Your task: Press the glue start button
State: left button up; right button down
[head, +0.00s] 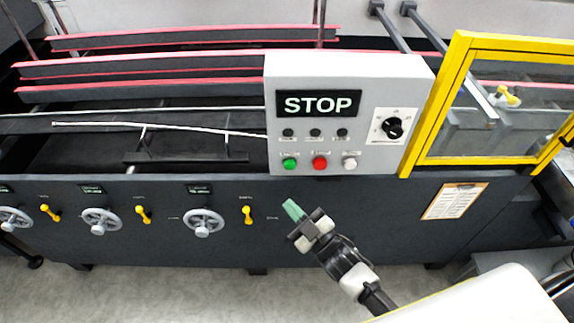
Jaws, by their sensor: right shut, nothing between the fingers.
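The grey control box (349,70) stands on the dark machine body, with a display (318,104) reading STOP. Below the display are a green button (289,163), a red button (320,162) and a white button (350,162), with labels too small to read. The green button is the likely start button by its colour. My right gripper (292,208) is shut and empty, its greenish fingertips pointing up and left. It appears below the green button, apart from it. My left gripper is out of view.
A black rotary knob (392,128) sits right of the display. A yellow-framed clear guard (497,108) stands to the right. Handwheels (203,223) and yellow levers (247,215) line the front panel at left. An orange-edged sheet (454,201) is on the panel.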

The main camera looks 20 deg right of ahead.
aim_at(290, 165)
dwell(0.3)
jog(key=w+d+b, duration=0.2)
jog(key=w+b, duration=0.1)
jog(key=w, duration=0.5)
jog(key=shift+w+d, duration=0.25)
jog(key=shift+d, duration=0.05)
jog(key=shift+w, duration=0.15)
dwell(1.8)
jog(key=shift+w+d+b, duration=0.1)
jog(key=shift+w+b, duration=0.15)
jog(key=shift+b, duration=0.05)
